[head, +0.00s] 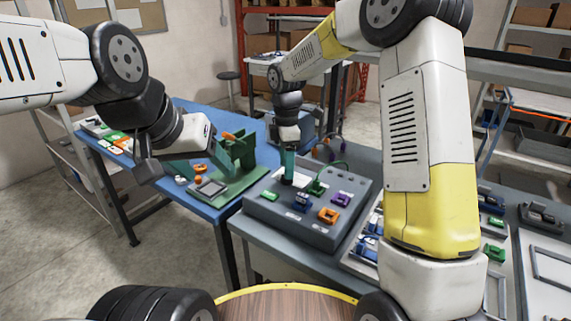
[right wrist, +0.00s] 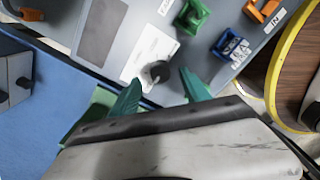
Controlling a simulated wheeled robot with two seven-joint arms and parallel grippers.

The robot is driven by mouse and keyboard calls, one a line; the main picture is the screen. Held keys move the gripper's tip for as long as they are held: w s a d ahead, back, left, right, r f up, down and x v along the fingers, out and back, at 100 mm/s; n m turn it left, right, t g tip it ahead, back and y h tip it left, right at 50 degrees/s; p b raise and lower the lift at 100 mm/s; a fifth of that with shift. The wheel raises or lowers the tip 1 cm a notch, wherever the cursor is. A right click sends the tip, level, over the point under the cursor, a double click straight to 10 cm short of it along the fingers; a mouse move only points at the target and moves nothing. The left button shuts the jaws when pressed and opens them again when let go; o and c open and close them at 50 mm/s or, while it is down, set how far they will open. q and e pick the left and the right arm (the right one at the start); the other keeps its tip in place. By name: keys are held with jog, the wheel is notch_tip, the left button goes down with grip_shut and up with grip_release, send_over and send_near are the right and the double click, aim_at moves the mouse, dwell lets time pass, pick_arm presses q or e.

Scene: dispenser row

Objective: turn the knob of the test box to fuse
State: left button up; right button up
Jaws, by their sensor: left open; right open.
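The grey test box (head: 268,207) stands on the right-hand table, with green, blue, orange and purple parts on its top. In the right wrist view a dark round knob (right wrist: 157,72) sits by a white printed label (right wrist: 148,48) on the box. The print and the knob's setting are too small to read. My right gripper (head: 289,178) points down over the box's left part. Its teal fingers (right wrist: 162,84) are open on either side of the knob, without visible contact. My left gripper (head: 202,166) is open and empty above the blue table.
A green fixture (head: 238,150) stands on the blue table (head: 184,200). A blue part (right wrist: 232,45), a green part (right wrist: 192,14) and an orange part (right wrist: 264,10) sit near the knob. My right arm hides part of the right-hand table.

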jog(key=shift+f, duration=1.45)
grip_shut()
jog(key=m, duration=0.4)
jog(key=shift+m, duration=0.3)
jog(key=shift+r+m, duration=0.1)
jog(key=shift+m, duration=1.9)
